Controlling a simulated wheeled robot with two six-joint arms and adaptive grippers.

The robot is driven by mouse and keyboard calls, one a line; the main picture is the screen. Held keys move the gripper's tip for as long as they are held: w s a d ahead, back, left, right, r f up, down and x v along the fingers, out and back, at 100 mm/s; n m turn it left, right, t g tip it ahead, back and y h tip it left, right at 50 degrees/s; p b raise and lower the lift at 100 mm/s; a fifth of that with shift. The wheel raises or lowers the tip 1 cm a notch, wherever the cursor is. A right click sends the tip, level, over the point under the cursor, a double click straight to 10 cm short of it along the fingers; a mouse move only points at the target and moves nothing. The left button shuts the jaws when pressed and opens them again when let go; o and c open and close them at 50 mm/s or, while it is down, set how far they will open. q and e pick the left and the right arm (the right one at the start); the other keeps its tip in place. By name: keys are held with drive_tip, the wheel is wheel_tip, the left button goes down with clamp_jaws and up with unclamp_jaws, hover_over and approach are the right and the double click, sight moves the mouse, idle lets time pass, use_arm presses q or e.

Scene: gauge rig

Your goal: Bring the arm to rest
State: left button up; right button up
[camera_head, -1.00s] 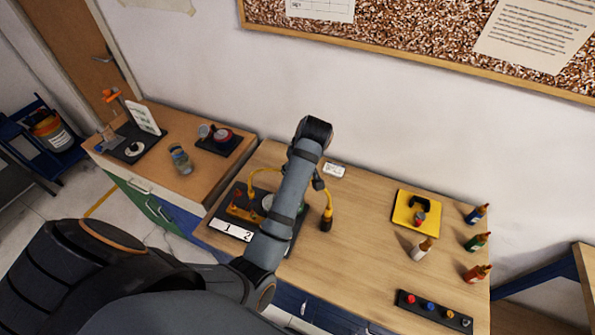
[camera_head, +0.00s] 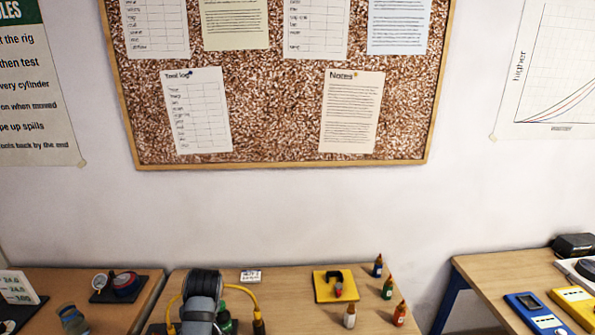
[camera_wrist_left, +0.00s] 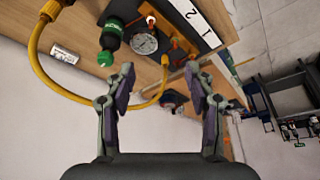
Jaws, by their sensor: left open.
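My left gripper (camera_wrist_left: 161,84) is open in the left wrist view, with nothing between its fingers. Beyond it is the gauge rig, with a round gauge (camera_wrist_left: 145,42), a green bottle (camera_wrist_left: 111,40), a yellow hose (camera_wrist_left: 40,72) and a white strip numbered 1 and 2 (camera_wrist_left: 196,22). The fingers appear apart from these parts, though the hose passes behind them. In the head view my left arm (camera_head: 203,290) rises at the bottom in front of the rig and hides much of it; the fingers do not show there. My right gripper is in neither view.
On the middle table stand a yellow tray (camera_head: 322,293) with a black part and several small bottles, including a white one (camera_head: 349,317). A left table (camera_head: 100,320) and a right table (camera_head: 480,300) hold other items. The wall and pinboard (camera_head: 270,150) are behind.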

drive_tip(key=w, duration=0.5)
use_arm(q)
drive_tip(key=s+f+m+h, duration=0.1)
drive_tip(key=s+f+m, duration=0.2)
drive_tip(key=s+m, duration=0.5)
drive_tip(key=s+f+m+h, duration=0.2)
drive_tip(key=s+f+m, duration=0.1)
drive_tip(key=s, duration=0.9)
drive_tip(key=s+a+f+b, duration=0.15)
drive_tip(key=f+b, duration=0.25)
drive_tip(key=f, duration=1.4)
drive_tip(key=s+a+f+b, duration=0.15)
drive_tip(key=f+b, duration=0.25)
drive_tip(key=f, duration=1.4)
drive_tip(key=s+f+g+b, duration=0.1)
drive_tip(key=s+f+b, duration=0.4)
drive_tip(key=s+f, duration=1.3)
drive_tip(key=shift+s+f+g, duration=0.15)
drive_tip(key=shift+f+g, duration=0.15)
drive_tip(key=shift+f, duration=0.6)
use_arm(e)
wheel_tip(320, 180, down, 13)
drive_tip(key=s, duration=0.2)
